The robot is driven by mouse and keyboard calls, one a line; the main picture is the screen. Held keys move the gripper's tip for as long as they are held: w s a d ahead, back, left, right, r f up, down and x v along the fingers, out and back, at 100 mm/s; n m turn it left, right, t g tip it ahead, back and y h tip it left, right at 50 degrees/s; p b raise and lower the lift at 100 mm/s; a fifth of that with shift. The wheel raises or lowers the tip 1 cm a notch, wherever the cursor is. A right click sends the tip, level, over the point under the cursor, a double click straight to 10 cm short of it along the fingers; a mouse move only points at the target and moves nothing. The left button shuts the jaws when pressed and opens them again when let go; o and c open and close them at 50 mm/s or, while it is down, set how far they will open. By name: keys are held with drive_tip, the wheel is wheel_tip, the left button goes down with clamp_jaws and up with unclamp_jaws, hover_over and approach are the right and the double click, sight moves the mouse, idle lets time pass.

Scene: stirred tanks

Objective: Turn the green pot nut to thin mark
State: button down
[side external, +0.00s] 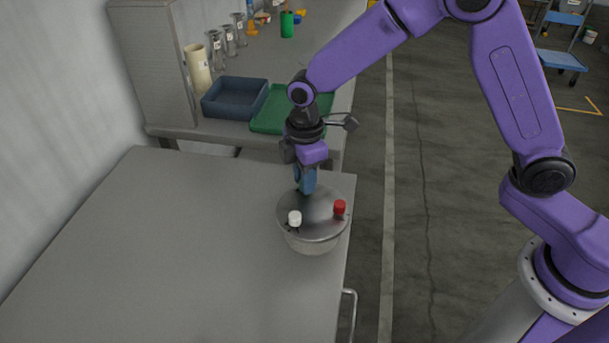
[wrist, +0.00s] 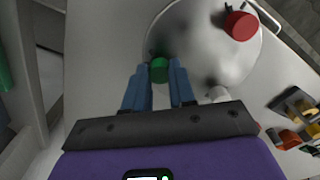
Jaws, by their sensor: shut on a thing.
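A round metal pot (side external: 314,233) with a shiny lid (side external: 318,208) stands on the grey table. The green nut (wrist: 159,69) is at the lid's rim in the wrist view, between the blue fingertips of my gripper (wrist: 165,84). My gripper is shut on it from above. In the side view my gripper (side external: 306,187) hides the green nut. I cannot make out the thin mark.
A dark blue bin (side external: 235,98) and a green tray (side external: 271,112) lie on the bench behind, with a cream cylinder (side external: 198,66) and clear vessels nearby. The table left of the pot is clear. The pot stands close to the table's right edge.

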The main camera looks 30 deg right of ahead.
drive_tip(key=m, duration=0.5)
drive_tip(key=shift+m, duration=0.3)
drive_tip(key=m, duration=0.4)
drive_tip(key=shift+r, duration=0.1)
drive_tip(key=shift+m, duration=0.4)
drive_tip(key=c, duration=0.9)
unclamp_jaws()
drive_tip(key=shift+c, duration=0.2)
wheel_tip(320, 180, up, 17)
drive_tip(key=shift+r, duration=0.2)
